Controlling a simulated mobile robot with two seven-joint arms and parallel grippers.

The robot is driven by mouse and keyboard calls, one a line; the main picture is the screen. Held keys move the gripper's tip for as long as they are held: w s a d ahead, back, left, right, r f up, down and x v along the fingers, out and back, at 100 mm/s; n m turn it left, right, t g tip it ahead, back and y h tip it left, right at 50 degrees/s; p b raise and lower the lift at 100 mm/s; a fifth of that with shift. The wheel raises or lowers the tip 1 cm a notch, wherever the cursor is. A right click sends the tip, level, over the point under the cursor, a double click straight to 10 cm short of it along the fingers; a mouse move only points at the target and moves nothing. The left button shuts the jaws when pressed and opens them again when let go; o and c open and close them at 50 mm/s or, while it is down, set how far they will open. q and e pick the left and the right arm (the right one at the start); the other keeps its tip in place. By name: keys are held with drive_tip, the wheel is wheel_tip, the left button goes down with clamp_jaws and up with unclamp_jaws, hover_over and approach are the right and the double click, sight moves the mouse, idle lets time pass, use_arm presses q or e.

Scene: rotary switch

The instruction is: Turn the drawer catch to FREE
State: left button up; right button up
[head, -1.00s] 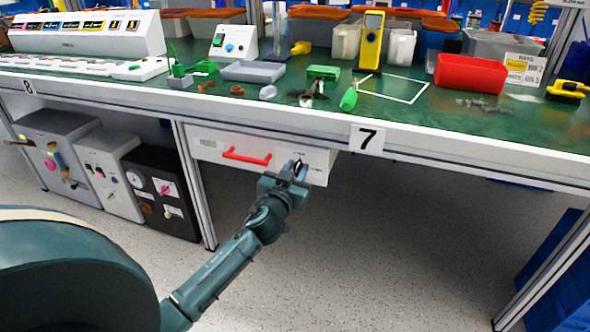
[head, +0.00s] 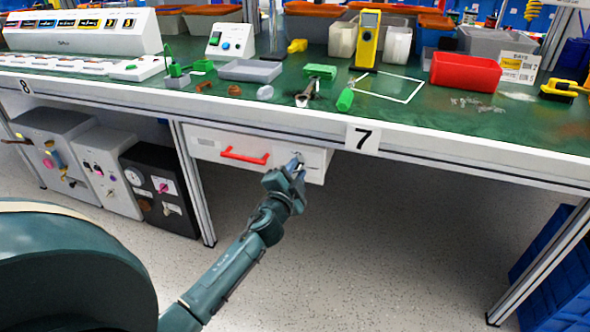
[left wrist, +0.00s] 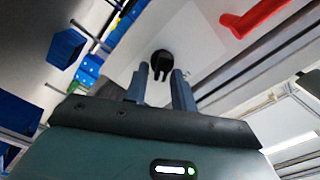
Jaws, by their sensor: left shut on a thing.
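The white drawer (head: 212,149) with a red handle (head: 245,156) hangs under the workbench. Its catch is a black knob (left wrist: 160,60) on the drawer front, right of the handle in the head view. In the left wrist view, the red handle (left wrist: 254,16) is at the upper right. My left gripper (head: 298,163) reaches up to the right end of the drawer front. In the left wrist view its two fingers (left wrist: 160,74) are on either side of the knob, shut on it. The fingers hide much of the catch in the head view, and its lettering is unreadable. My right gripper is out of view.
The green workbench (head: 225,102) above has a white front edge with a 7 label (head: 362,139) close to my gripper. A bench leg (head: 197,185) stands left of the drawer, with a black panel box (head: 160,190) beyond it. The floor space right of the drawer is clear.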

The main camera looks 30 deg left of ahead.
use_arm(q)
drive_tip(key=m, duration=0.6)
drive_tip(key=shift+d+f, duration=0.1)
drive_tip(key=shift+f, duration=0.2)
drive_tip(key=shift+m, duration=0.3)
drive_tip(key=o, duration=0.7)
drive_tip(key=p+v, duration=0.1)
drive_tip(key=v, duration=1.2)
drive_tip(key=shift+s+f, duration=0.1)
drive_tip(key=shift+s, duration=0.1)
